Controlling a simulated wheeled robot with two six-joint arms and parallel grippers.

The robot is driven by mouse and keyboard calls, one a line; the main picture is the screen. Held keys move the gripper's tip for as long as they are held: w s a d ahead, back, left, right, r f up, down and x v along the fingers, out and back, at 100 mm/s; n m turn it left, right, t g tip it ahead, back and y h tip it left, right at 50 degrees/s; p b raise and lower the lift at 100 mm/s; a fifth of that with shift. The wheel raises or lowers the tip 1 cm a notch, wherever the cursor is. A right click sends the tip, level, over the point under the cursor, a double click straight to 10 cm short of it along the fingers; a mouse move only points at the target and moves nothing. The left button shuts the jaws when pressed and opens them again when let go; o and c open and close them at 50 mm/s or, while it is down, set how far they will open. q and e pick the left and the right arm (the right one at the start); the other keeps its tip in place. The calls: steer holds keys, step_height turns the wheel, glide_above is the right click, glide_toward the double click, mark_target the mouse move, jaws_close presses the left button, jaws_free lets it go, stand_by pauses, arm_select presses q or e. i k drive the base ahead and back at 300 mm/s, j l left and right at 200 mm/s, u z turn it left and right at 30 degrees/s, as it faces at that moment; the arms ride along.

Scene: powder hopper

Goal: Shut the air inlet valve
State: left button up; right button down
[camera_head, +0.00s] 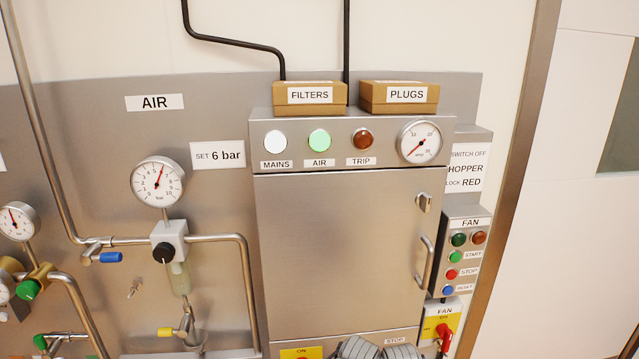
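A valve with a blue lever handle (111,257) sits on the steel air pipe at the left, below the AIR label (154,102). Its handle lies roughly level and points right, in line with the pipe run. The pipe leads on to a regulator with a black knob (163,253) and a round bar gauge (157,181), whose needle points up, near mid-scale. No label on the blue valve can be read. I make out neither gripper. Grey ribbed shapes (378,348) are cut off at the bottom edge, and I cannot tell what they are.
A steel cabinet (340,255) fills the middle; its green AIR lamp (319,140) looks lit. A yellow-handled valve (171,332) is under the regulator. A green knob (27,290) and a smaller gauge (17,221) are at far left. A FAN button box (466,258) is at the right.

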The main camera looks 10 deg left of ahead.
mark_target(91, 254)
steer(key=k+j+u, duration=0.1)
steer(key=u, duration=1.55)
steer(key=k+j, duration=0.05)
steer(key=j, duration=0.05)
